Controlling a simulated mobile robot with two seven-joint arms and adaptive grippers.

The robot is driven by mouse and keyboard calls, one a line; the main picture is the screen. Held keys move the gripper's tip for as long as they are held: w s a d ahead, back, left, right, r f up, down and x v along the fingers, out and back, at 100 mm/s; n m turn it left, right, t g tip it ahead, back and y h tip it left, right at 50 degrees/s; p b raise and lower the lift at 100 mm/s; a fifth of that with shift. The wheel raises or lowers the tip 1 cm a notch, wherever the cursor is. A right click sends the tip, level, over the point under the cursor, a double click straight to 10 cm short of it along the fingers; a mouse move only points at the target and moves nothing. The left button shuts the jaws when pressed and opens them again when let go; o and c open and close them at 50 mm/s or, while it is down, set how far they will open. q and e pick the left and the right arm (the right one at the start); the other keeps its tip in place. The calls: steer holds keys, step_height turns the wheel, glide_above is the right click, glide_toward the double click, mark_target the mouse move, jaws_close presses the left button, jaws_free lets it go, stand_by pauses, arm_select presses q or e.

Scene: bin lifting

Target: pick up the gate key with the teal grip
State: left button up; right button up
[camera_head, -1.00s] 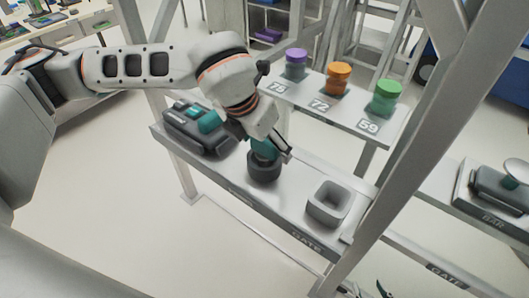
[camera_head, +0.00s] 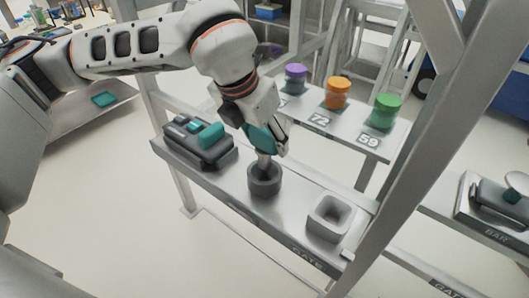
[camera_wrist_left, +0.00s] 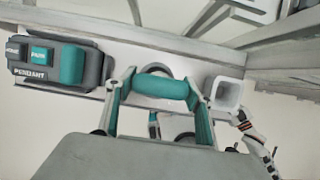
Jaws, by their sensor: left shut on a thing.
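The gate key's teal grip (camera_head: 262,139) is between the fingers of my left gripper (camera_head: 266,143), which is shut on it. In the left wrist view the grip (camera_wrist_left: 160,86) lies as a teal cylinder across the jaws of my left gripper (camera_wrist_left: 160,95). Below the grip, a grey shaft (camera_head: 262,162) shows in the head view, its lower end hidden in the dark round holder (camera_head: 264,184). I cannot tell how deep it sits. Part of a white, black and orange arm (camera_wrist_left: 252,130) shows at right in the wrist view; its gripper's state is unclear.
A grey pendant (camera_head: 198,146) with a teal block stands left of the holder. A square grey socket (camera_head: 329,216) stands to its right. Purple, orange (camera_head: 337,94) and green (camera_head: 384,110) capped jars stand behind. A slanted frame post (camera_head: 400,150) bounds the right side.

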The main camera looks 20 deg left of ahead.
arm_select(q)
step_height(320, 180, up, 14)
stand_by(0.3)
steer(key=shift+f, duration=0.1)
step_height(320, 180, up, 6)
steer(key=p, duration=0.3)
steer(key=shift+p, duration=0.4)
stand_by(0.4)
steer(key=shift+f, duration=0.1)
